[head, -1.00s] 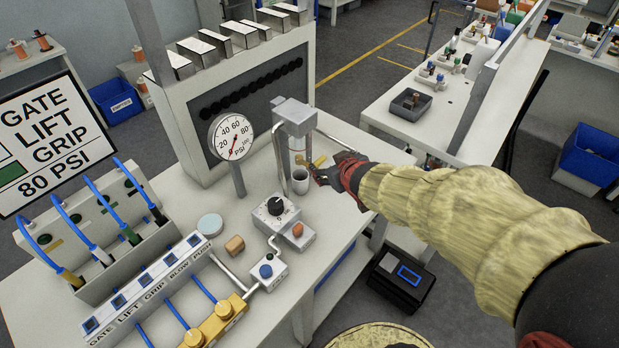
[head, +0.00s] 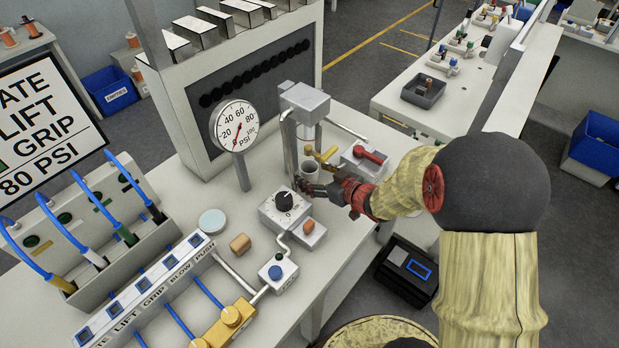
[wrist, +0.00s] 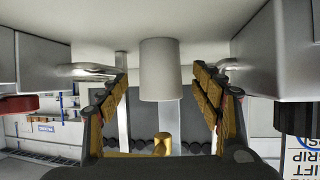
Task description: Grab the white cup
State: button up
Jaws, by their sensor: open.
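The white cup (head: 311,172) stands upright on the bench under the grey press-like fixture (head: 304,104). My gripper (head: 303,184) is at its near side in the head view, and its dark fingers partly cover the cup's lower part. In the wrist view, which appears upside down, the cup (wrist: 160,70) lies in the gap between my two spread fingers (wrist: 164,95). There is visible space on both sides of the cup, and the gripper is open and empty. The head view does not clearly show the distance from fingertips to cup.
A brass-coloured part (head: 327,154) is just behind the cup. A grey box with a red lever (head: 367,156) stands to the right. A box with a black knob (head: 285,199) is close at the front left. A pressure gauge (head: 236,125) rises on the left.

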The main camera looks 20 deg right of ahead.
aim_at(304, 163)
jog(key=shift+b+x, duration=0.4)
jog(key=shift+x, duration=1.15)
jog(key=shift+c, duration=1.2)
jog(key=c, duration=1.1)
jog(key=shift+c, duration=0.6)
jog(key=shift+r, duration=0.25)
jog(key=shift+r+p, duration=0.95)
jog(key=shift+r, duration=0.55)
jog(key=shift+s+r, duration=0.15)
jog(key=shift+s, duration=0.05)
jog(key=shift+s+d+p, duration=0.7)
jog(key=shift+s+d, duration=0.45)
jog(key=shift+s, duration=1.55)
jog(key=shift+s+d+p, duration=0.65)
jog(key=shift+s+d, duration=0.5)
jog(key=shift+s, duration=1.55)
jog(key=shift+s+d+p, duration=0.7)
jog(key=shift+s+d, duration=0.4)
jog(key=shift+s, duration=1.6)
